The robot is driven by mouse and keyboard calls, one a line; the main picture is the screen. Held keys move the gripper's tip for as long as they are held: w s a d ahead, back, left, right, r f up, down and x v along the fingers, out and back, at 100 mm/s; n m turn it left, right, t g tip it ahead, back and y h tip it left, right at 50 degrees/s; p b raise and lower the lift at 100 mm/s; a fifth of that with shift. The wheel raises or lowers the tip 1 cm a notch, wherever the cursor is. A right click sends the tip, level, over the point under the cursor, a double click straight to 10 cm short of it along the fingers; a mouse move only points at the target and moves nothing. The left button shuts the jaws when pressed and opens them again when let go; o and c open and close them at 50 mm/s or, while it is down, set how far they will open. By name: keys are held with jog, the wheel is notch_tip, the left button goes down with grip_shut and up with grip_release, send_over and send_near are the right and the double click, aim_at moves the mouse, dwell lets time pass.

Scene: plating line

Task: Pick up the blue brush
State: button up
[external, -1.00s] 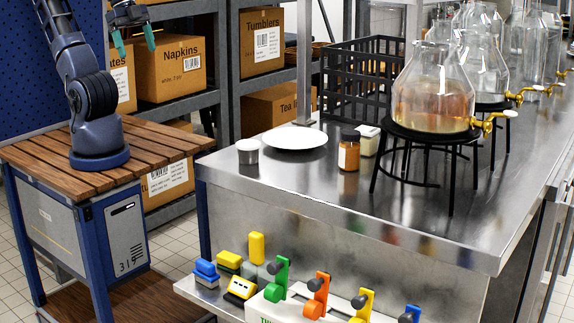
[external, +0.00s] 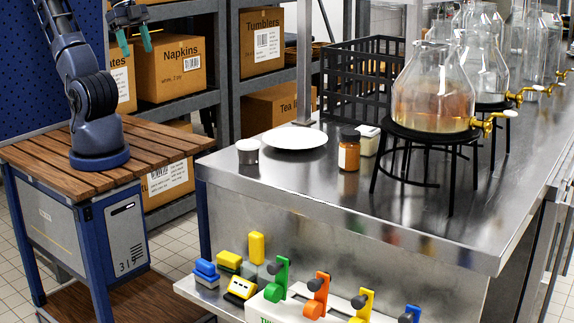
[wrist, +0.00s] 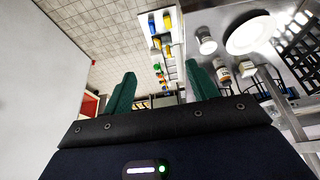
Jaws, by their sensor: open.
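My gripper (external: 135,46) is raised at the upper left in the external view, above the slatted wooden stand that carries my arm. Its two green fingers are apart with nothing between them, and they also show in the wrist view (wrist: 161,90). A blue piece (external: 411,313), likely the blue brush, shows at the bottom edge, at the right end of a row with a green, an orange and a yellow one on a low ledge. Most of it is cut off by the frame. My gripper is far from it. I cannot pick it out in the wrist view.
Blue, yellow and grey blocks (external: 205,268) sit left of the row. The steel counter (external: 290,185) above holds a white plate (external: 295,138), jars and glass dispensers on black stands. Shelves with cardboard boxes (external: 172,68) stand behind. Floor shows between stand and counter.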

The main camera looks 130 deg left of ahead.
send_over(208, 272)
jog(key=s+a, duration=0.2)
jog(key=s, duration=0.5)
notch_tip(208, 272, down, 46)
jog(key=shift+m, duration=0.3)
jog(key=shift+x, duration=2.45)
jog(key=w+f, duration=0.3)
jog(key=shift+d, duration=0.3)
jog(key=shift+w+f, duration=0.25)
jog(key=shift+f, duration=0.4)
